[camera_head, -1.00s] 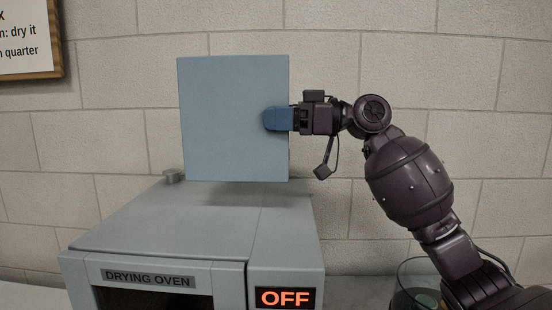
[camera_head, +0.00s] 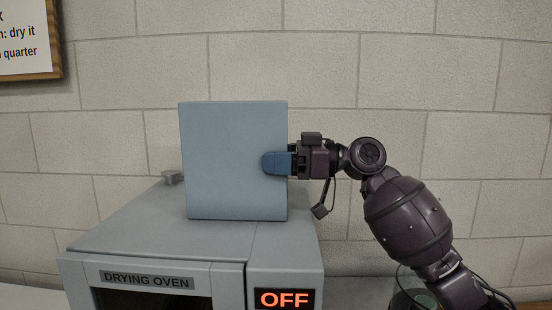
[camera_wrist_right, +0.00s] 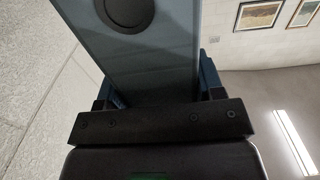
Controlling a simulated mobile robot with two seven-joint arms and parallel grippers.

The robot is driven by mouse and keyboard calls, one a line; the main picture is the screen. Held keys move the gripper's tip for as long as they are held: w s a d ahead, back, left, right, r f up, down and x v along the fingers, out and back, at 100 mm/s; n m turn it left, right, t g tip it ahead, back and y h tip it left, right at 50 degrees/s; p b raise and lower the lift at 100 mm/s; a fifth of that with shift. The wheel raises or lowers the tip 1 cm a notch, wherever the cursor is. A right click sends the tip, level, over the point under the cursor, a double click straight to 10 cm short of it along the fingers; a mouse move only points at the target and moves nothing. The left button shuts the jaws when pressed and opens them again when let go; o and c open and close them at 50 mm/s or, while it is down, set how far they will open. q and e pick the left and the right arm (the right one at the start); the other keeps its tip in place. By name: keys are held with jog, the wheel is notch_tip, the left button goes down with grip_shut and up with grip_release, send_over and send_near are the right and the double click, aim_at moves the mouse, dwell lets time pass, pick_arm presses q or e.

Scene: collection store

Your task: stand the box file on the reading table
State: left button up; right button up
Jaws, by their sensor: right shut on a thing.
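The box file (camera_head: 230,160) is a pale blue upright box in the head view, in front of the block wall and over the drying oven's top. My right gripper (camera_head: 278,163) is shut on its right edge, with a blue finger against its broad face. In the right wrist view the box file (camera_wrist_right: 150,50) sits between the fingers of my right gripper (camera_wrist_right: 155,95), and its narrow side shows a dark round hole. The file's lower edge appears at or just above the oven top; I cannot tell whether they touch. No reading table is recognisable. My left gripper is not in view.
The grey drying oven (camera_head: 130,240) stands below the file, its display (camera_head: 284,299) reading OFF. A small metal knob (camera_head: 172,177) sticks up at its top left. A glass vessel (camera_head: 408,285) stands right of the oven, partly behind my right arm. A framed notice (camera_head: 28,40) hangs upper left.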

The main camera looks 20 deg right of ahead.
jog(key=o, duration=0.8)
jog(key=shift+f, duration=0.1)
jog(key=o, duration=0.4)
jog(key=shift+o, duration=0.2)
jog(key=shift+d, duration=0.15)
